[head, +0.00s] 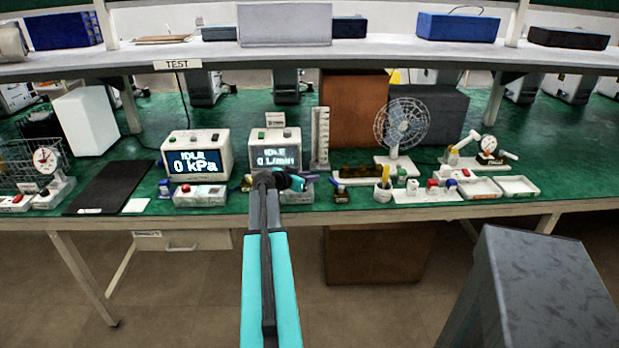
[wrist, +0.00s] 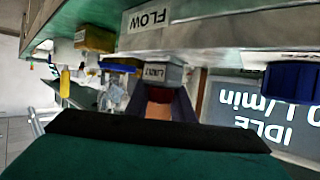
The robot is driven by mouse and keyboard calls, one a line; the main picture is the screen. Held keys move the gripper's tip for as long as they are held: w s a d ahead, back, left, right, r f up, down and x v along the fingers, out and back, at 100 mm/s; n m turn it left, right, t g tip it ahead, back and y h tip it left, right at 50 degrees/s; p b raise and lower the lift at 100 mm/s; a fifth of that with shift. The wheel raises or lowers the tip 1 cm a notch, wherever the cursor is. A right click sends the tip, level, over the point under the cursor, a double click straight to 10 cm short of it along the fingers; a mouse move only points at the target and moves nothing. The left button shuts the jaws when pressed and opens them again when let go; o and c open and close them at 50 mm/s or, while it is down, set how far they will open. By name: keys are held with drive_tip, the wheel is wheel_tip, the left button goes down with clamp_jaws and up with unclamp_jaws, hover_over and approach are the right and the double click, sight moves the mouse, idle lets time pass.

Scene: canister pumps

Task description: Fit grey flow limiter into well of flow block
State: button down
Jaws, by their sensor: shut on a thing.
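My gripper (head: 300,180) is at the front of the bench, before the flow display unit. In the wrist view its purple-grey fingers (wrist: 164,88) are shut on a small grey block with a white label, which I take to be the grey flow limiter (wrist: 168,76). A pale body with a FLOW label (wrist: 200,36) lies just past the limiter; it looks like the flow block. In the head view a small pale block (head: 297,196) sits beside the gripper, partly hidden. The well is not visible, and I cannot tell whether limiter and block touch.
The flow display unit (head: 275,150) stands behind the gripper, with the pressure display unit (head: 197,154) to its left. A fan (head: 402,126) and several small parts stand to the right. A blue part (wrist: 296,82) is close by in the wrist view.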

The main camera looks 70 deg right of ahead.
drive_tip(key=shift+f, duration=0.1)
drive_tip(key=c, duration=1.5)
unclamp_jaws()
drive_tip(key=shift+c, duration=0.2)
drive_tip(key=shift+r, duration=0.2)
drive_tip(key=b+v, duration=0.2)
drive_tip(key=v, duration=1)
